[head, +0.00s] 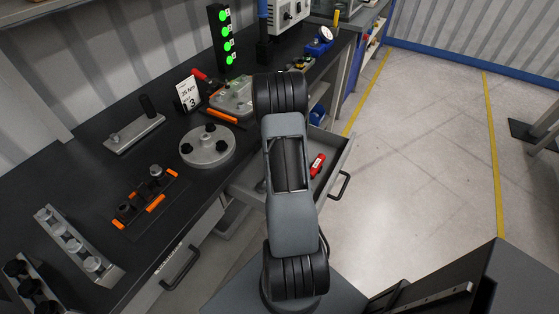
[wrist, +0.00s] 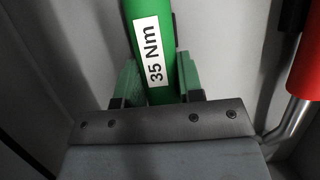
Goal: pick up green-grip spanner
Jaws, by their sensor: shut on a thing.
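The spanner's ends are out of the wrist view. In the head view my own arm hides the gripper and the green spanner. The open drawer (head: 343,156) shows on both sides of my arm, and grey drawer walls surround the handle in the wrist view.
A red-handled tool (head: 317,165) lies in the drawer; a red handle with a metal shaft (wrist: 306,70) is right of my gripper. On the black bench stand a round metal flange (head: 207,147), a "35 Nm 3" card (head: 188,93) and a green-lit tower (head: 224,38).

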